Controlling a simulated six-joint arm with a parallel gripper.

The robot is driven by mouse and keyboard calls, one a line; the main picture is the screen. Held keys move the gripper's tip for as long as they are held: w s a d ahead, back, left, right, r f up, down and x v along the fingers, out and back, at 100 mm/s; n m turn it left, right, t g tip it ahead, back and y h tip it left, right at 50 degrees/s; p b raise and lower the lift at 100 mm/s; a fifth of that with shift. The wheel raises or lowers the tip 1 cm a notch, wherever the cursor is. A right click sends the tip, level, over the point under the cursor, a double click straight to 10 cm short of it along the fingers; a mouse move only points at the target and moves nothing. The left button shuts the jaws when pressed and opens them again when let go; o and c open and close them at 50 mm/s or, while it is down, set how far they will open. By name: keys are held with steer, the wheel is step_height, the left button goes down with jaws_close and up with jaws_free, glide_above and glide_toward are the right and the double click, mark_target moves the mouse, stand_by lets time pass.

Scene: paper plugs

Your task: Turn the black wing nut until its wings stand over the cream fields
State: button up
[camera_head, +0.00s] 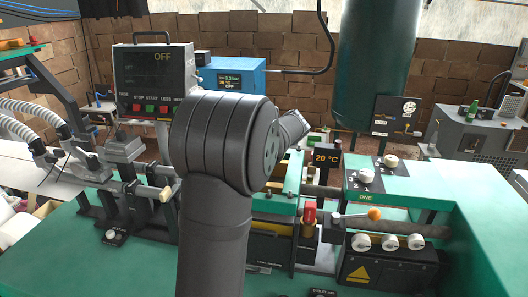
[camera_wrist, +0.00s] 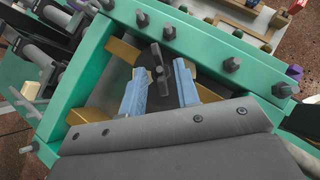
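In the wrist view, the black wing nut (camera_wrist: 163,74) sits on a dark round disc (camera_wrist: 146,76) inside a green frame. Its two wings run roughly up and down in the picture, tilted slightly. In the head view my dark arm hides the wing nut and the gripper.
A green frame (camera_wrist: 89,70) with dark bolts surrounds the spot. Tan strips (camera_wrist: 124,51) lie inside it near the fingers. The green bench top (camera_head: 482,222) is clear at far right.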

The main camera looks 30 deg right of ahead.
jaws_close()
steer(key=shift+n+y, duration=0.3)
steer(key=shift+n, duration=0.1)
steer(key=shift+d+n+y, duration=0.3)
steer(key=shift+n+y, duration=0.4)
steer(key=shift+n, duration=0.2)
steer(key=n+y, duration=0.1)
steer(key=n+g+y, duration=0.1)
steer(key=n, duration=0.1)
steer(key=n+y, duration=0.1)
steer(key=shift+w+d+n, duration=0.15)
steer(key=shift+d+n, duration=0.15)
steer(key=n+g+y, duration=0.2)
steer(key=n, duration=0.1)
steer(key=shift+w+d, duration=0.2)
steer(key=shift+w+d+n+g+y, duration=0.15)
steer(key=shift+n+g+y, duration=0.8)
steer(key=shift+n, duration=0.75)
steer(key=shift+g, duration=0.25)
